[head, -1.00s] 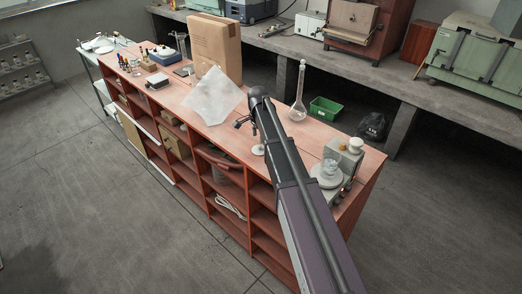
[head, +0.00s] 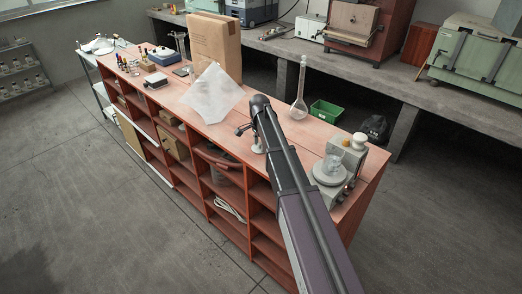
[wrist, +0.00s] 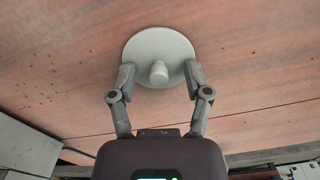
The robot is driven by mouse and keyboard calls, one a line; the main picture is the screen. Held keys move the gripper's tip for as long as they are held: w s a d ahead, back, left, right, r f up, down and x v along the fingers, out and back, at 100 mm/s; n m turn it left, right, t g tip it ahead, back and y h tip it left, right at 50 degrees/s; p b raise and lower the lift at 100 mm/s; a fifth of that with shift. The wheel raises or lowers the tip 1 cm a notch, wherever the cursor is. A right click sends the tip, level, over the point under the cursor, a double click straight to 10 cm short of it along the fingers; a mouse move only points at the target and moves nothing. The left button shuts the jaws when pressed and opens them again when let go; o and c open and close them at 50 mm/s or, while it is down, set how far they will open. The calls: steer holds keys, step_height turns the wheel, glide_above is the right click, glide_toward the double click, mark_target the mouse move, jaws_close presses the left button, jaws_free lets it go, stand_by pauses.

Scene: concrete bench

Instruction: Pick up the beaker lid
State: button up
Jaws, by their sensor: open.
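The beaker lid is a pale grey round disc with a raised knob (wrist: 159,72) in its middle. In the wrist view it lies on the reddish wooden bench top (wrist: 250,60). My gripper (wrist: 158,76) is open, with one finger on each side of the knob. The fingertips overlap the disc in the picture; I cannot tell whether they touch it. The knob stands between them with gaps on both sides. In the head view the lid is small and partly hidden below my gripper (head: 245,130).
The grey stirrer (head: 345,180) and a white-topped jar (head: 359,142) stand at the bench's right end. A long-necked flask (head: 299,108) stands behind my arm. A white sheet (head: 212,95) and a cardboard box (head: 213,45) are to the left. A dark seam crosses the bench top.

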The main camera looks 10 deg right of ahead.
stand_by(0.5)
jaws_close()
steer(key=shift+r, duration=0.25)
step_height(320, 180, up, 4)
steer(key=p, duration=0.4)
steer(key=shift+f, duration=0.15)
steer(key=s+p, duration=0.1)
steer(key=s, duration=1.5)
steer(key=shift+a+r, duration=0.4)
steer(key=shift+r, duration=0.15)
steer(key=shift+r+p, duration=1.4)
steer(key=shift+p, duration=0.15)
